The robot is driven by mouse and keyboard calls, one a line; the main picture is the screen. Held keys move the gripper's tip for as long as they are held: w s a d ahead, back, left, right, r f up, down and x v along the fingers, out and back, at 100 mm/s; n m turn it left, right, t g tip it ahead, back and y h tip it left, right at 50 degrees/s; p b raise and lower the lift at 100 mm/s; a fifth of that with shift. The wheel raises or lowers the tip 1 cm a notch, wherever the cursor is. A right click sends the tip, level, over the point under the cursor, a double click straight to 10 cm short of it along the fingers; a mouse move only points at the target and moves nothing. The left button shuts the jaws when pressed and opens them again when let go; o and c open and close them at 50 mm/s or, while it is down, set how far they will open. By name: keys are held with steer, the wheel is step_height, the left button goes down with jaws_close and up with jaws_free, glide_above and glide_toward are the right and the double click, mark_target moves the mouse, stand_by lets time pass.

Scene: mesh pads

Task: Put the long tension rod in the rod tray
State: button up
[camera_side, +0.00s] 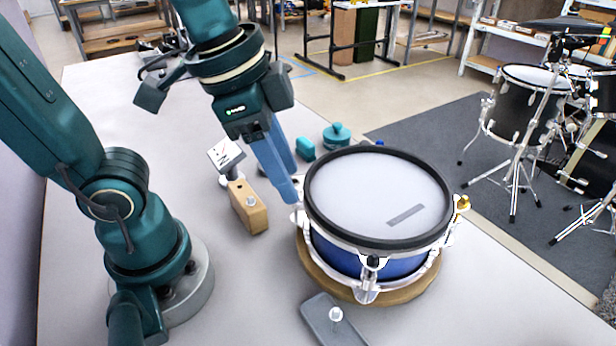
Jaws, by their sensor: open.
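My gripper (287,188) points down with its blue fingers just left of the drum's black rim, above the table. It is open, and I see nothing between the fingers. A wooden block (247,212) stands left of the fingertips with a small silver piece at its top. A shallow grey tray (321,327), which looks like the rod tray, lies at the front edge of the picture with a silver piece standing in it. I cannot tell which silver piece, if any, is the long tension rod. The fingers may hide something at the drum's left side.
A blue drum (365,262) with a mesh head sits on a round wooden base (400,292). A brass-coloured piece (462,204) is at its right rim. A small display on a stand (226,155) and teal items (336,136) stand behind. The table's right front is clear.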

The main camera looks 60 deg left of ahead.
steer(key=a+n, duration=0.1)
steer(key=n, duration=0.1)
steer(key=s+a+f+n+t, duration=0.1)
steer(key=a+n, duration=0.1)
steer(key=a+f+n+t, duration=0.1)
steer(key=n, duration=0.1)
steer(key=shift+s+a+f+y, duration=0.1)
steer(key=shift+s+a+y, duration=0.05)
steer(key=shift+s+y, duration=0.2)
